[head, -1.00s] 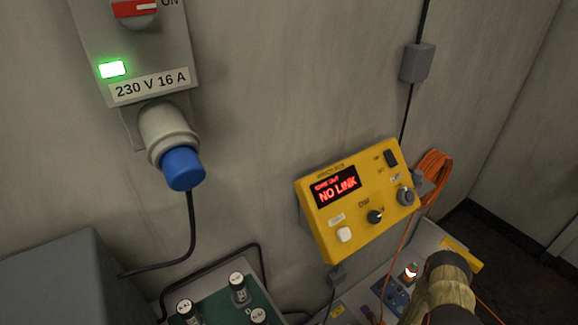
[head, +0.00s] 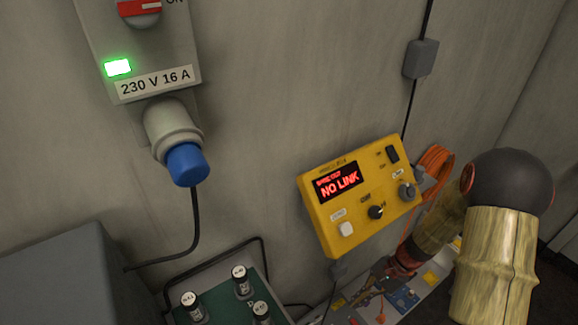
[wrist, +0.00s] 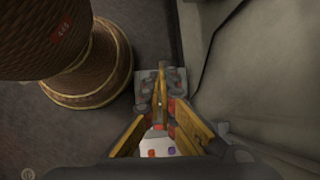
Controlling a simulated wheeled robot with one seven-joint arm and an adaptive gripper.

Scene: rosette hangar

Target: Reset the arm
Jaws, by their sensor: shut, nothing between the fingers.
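My gripper (wrist: 161,72) shows in the wrist view with its yellow fingers converging to a shut, empty tip. It hangs over the dark floor beside a grey surface. In the head view my arm, with bamboo-coloured links and a dark round joint, fills the lower right. The wrist end there is partly behind the links, in front of the bench with blue and yellow panels (head: 402,298). The yellow control box (head: 362,196) on the wall shows "NO LINK" in red, to the left of my arm.
A grey socket box with a lit green lamp (head: 117,67) and a blue plug (head: 187,164) is at left. A green board (head: 222,307) with several cylinders lies below. An orange cable coil (head: 434,160) hangs behind my arm. A large wicker-textured spool (wrist: 95,70) is close left of the gripper.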

